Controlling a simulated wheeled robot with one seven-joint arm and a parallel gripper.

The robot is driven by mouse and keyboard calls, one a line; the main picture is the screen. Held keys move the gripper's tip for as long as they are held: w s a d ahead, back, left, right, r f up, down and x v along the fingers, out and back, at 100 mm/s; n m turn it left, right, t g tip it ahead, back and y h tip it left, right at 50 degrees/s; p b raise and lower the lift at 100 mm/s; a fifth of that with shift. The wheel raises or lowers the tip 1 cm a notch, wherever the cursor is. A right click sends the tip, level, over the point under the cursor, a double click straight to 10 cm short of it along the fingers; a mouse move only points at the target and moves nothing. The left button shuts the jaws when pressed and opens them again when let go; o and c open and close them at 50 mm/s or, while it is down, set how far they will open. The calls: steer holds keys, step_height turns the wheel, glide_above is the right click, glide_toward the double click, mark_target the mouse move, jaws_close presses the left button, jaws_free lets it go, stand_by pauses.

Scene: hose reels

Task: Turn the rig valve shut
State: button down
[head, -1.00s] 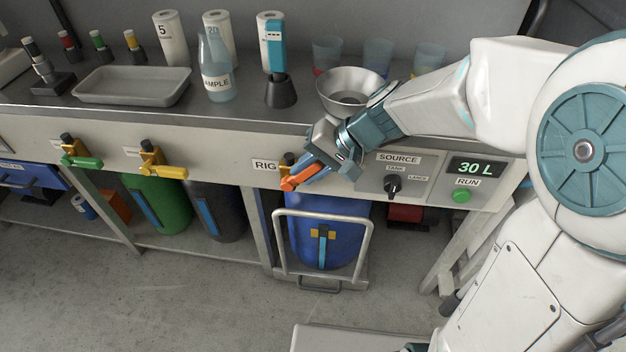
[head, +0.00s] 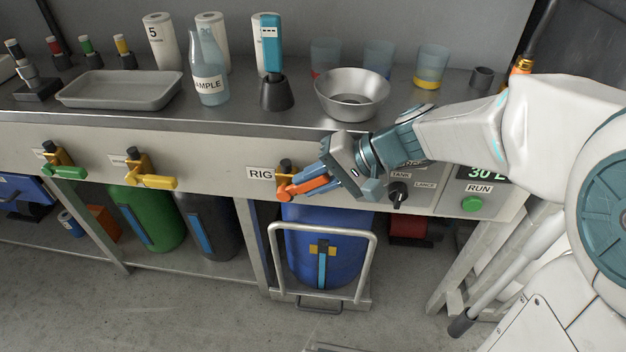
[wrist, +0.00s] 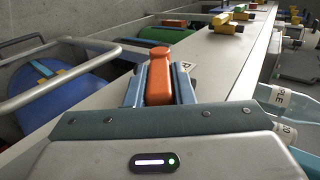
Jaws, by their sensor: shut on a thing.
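The rig valve is on the bench's front panel beside the RIG label (head: 260,174). Its orange lever (head: 308,186) points to the right, roughly along the panel, and its brass body (head: 284,178) is at the lever's left end. My gripper (head: 325,183) is shut on the orange lever. In the wrist view the orange lever (wrist: 159,72) stands between the two blue-grey fingers, its far end showing beyond them. The fingers hide part of the lever.
A green-handled valve (head: 64,170) and a yellow-handled valve (head: 150,180) are further left on the panel. The SOURCE knob (head: 398,193) and green RUN button (head: 473,204) are to the right. A blue drum (head: 325,262) on a railed cart stands below.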

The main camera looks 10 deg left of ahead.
steer(key=c, duration=1.2)
jaws_free()
steer(key=shift+c, duration=0.2)
steer(key=p+v, duration=0.5)
steer(key=v, duration=0.8)
steer(key=shift+d+r, duration=0.25)
steer(key=shift+d, duration=0.05)
